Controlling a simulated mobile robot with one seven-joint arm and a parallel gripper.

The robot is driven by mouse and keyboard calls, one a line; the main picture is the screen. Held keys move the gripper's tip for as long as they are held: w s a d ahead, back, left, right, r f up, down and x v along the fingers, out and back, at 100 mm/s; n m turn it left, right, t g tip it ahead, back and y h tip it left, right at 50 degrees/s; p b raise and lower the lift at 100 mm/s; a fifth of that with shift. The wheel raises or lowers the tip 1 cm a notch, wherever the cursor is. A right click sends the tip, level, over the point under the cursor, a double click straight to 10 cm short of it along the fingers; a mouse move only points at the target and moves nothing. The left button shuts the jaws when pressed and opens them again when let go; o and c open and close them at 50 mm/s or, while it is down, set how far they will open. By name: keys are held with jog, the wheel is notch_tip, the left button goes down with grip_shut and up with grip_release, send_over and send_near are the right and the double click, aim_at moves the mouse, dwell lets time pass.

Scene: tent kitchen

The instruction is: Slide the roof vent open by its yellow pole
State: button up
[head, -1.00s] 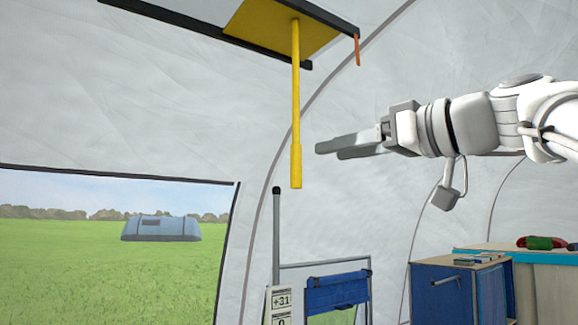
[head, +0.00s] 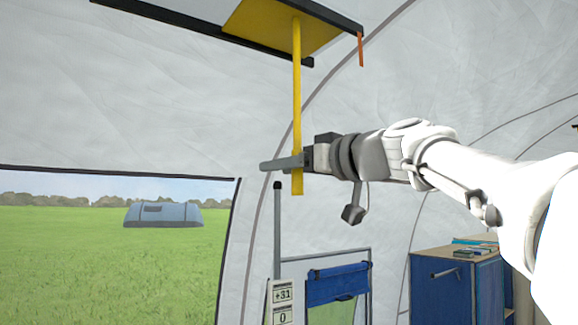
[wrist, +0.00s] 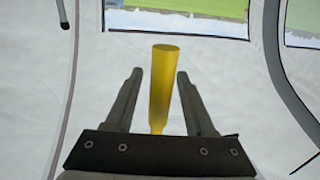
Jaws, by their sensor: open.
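The yellow pole (head: 297,95) hangs down from the yellow roof vent panel (head: 262,24), which sits between dark rails in the tent roof. My gripper (head: 285,163) is at the lower part of the pole, a little above its bottom end. In the wrist view the pole (wrist: 163,85) stands between the two spread fingers of my gripper (wrist: 160,90), with a gap on each side. The gripper is open.
An orange tab (head: 361,50) hangs at the right end of the rail. A window opening at left shows grass. The air around the pole is clear.

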grip_shut()
dwell(1.3)
